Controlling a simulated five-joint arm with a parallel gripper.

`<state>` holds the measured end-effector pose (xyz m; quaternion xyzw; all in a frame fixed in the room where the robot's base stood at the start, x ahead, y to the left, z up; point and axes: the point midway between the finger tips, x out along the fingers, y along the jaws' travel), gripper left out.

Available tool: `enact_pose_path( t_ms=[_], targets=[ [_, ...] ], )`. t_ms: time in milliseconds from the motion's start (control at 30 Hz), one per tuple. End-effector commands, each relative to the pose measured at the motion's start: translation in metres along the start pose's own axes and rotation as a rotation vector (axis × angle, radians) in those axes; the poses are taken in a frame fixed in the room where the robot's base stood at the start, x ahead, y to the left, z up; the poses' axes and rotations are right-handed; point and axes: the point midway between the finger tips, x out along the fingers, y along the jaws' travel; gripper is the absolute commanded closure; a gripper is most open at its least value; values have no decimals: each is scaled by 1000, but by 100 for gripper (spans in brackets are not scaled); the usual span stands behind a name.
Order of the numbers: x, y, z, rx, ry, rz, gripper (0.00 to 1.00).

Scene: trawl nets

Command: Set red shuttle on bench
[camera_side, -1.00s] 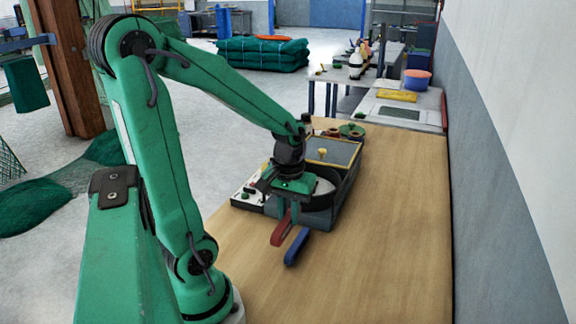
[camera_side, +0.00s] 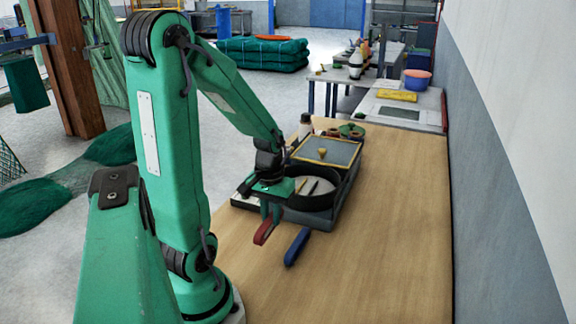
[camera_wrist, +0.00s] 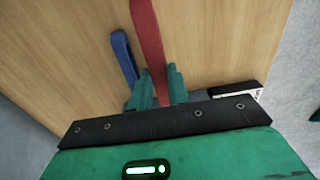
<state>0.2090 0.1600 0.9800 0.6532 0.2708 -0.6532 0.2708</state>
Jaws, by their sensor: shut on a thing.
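The red shuttle (camera_side: 264,231) is a flat bar held in my gripper (camera_side: 270,212), whose fingers are shut on one end of it. In the wrist view the red shuttle (camera_wrist: 149,45) sticks out between the two green fingers (camera_wrist: 158,90). In the side view it hangs over the wooden bench (camera_side: 380,230), left of the blue shuttle; whether it touches the bench is hard to tell. The blue shuttle (camera_side: 297,246) lies on the bench, and it shows to the left of the red one in the wrist view (camera_wrist: 124,57).
A dark tray (camera_side: 323,221) with a round black-rimmed dish (camera_side: 330,202) and a yellow-edged panel (camera_side: 326,151) stands just behind my gripper. A white bottle (camera_side: 305,128) and small rolls (camera_side: 351,131) stand beyond. The bench's right and front areas are clear.

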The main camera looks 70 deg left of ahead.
Motion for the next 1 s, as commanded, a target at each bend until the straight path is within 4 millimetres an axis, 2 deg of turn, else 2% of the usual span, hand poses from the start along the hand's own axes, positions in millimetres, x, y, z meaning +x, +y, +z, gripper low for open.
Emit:
enact_pose_path(
  t_ms=[200,400,767,1000],
  targets=[
    [18,-26,-13,-5,-3,0,100],
    [29,-43,-23,-2,-1,0,100],
    [34,-47,-25,1,-1,0,100],
    [52,-47,-24,1,-4,0,100]
  ],
)
